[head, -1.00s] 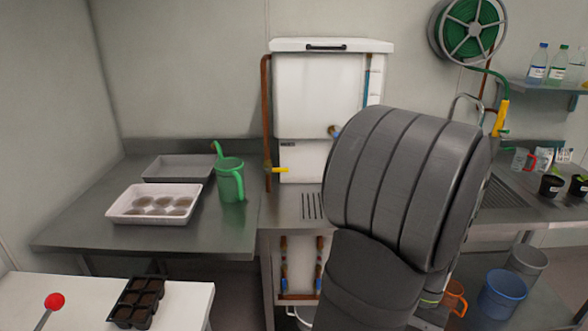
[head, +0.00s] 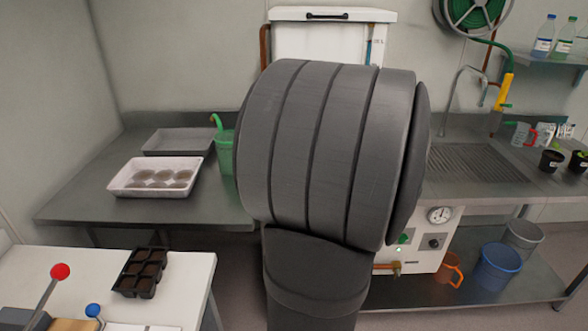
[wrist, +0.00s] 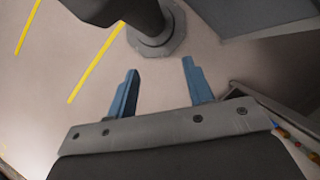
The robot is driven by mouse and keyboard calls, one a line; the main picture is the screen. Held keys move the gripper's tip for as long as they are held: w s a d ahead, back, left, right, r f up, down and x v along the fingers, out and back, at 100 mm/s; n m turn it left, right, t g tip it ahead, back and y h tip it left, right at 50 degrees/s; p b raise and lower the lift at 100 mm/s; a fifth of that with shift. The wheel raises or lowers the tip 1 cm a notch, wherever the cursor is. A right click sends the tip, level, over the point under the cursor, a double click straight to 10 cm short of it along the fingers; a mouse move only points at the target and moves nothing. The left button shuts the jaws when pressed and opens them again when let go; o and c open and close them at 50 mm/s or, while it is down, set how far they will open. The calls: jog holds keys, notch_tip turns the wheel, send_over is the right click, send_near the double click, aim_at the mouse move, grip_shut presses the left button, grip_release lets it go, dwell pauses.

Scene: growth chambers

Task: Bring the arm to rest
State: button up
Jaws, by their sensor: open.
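In the wrist view my gripper (wrist: 160,82) is open. Its two blue fingers stand apart with nothing between them, above a pale floor (wrist: 55,125). In the head view my own dark grey arm fills the middle of the picture, in front of the white tank (head: 325,38) and part of the steel bench. The gripper itself does not show in the head view.
A white tray (head: 118,187) of round pots, a grey tray (head: 160,152) and a green watering can (head: 224,160) stand on the left bench. A black cell tray (head: 128,284) lies on the white table (head: 195,272). A blue bucket (head: 500,270) and an orange jug (head: 449,270) sit low right.

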jog(key=shift+a, duration=0.65)
